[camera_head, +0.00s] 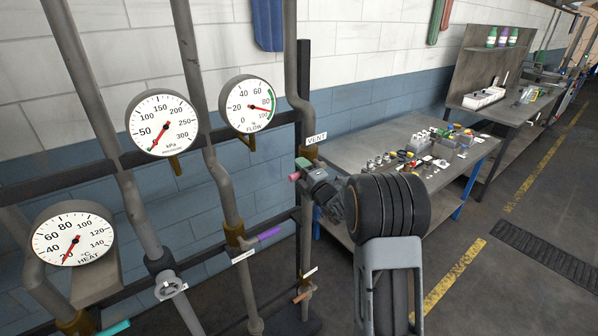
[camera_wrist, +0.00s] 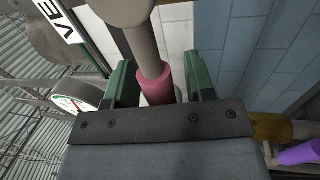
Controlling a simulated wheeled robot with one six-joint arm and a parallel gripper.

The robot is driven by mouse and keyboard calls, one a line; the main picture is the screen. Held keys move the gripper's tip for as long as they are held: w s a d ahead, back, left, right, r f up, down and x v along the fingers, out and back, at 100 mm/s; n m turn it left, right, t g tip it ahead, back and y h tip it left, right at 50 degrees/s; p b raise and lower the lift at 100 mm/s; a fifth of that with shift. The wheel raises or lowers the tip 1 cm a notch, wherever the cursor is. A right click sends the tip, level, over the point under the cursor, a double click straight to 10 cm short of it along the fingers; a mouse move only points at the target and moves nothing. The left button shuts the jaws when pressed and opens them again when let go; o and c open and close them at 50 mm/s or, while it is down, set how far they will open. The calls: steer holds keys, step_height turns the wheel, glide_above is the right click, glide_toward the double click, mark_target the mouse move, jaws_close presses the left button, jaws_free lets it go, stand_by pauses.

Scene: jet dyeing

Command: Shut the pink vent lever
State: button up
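The pink vent lever (camera_head: 294,177) sits on the vertical pipe below the white VENT label (camera_head: 316,138). In the wrist view its pink sleeve (camera_wrist: 155,88) shows at the end of a grey rod. My gripper (camera_head: 304,168) is at the lever in the head view. In the wrist view its two green fingers (camera_wrist: 161,80) stand on either side of the pink sleeve. A gap shows between the sleeve and the right finger, and the left finger is very close to the sleeve. The gripper is open. The lever's valve body is partly hidden behind my gripper.
A purple lever (camera_head: 268,234), an orange lever (camera_head: 302,298) and a teal lever (camera_head: 113,328) are on the lower pipes. The FLOW gauge (camera_head: 248,104) hangs close left of the vent pipe. A workbench (camera_head: 345,150) with small parts stands right behind my arm.

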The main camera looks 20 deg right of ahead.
steer(key=shift+s, duration=0.1)
steer(key=shift+s+d+f, duration=0.1)
steer(key=shift+s, duration=0.1)
steer(key=b+v, duration=0.4)
steer(key=v, duration=0.9)
